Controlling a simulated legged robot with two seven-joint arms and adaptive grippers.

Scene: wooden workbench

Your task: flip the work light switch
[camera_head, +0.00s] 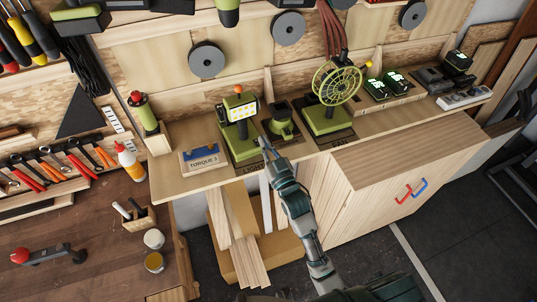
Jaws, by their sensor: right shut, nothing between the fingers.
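The work light (242,111) stands on the wooden shelf, with a pale panel of yellow dots on a green base and an orange knob on top. I cannot tell whether it is lit. Its switch is too small to make out. My right gripper (264,142) is shut and empty, at the right side of the light's base near the shelf's front edge. I cannot tell whether it touches the base. My left gripper is not in view.
A green-based fan (337,85) and a small dark-topped green device (282,121) stand right of the light. A "TORQUE" box (203,158) is to its left. A wooden cabinet (400,165) stands at right. A glue bottle (130,162) stands on the lower bench.

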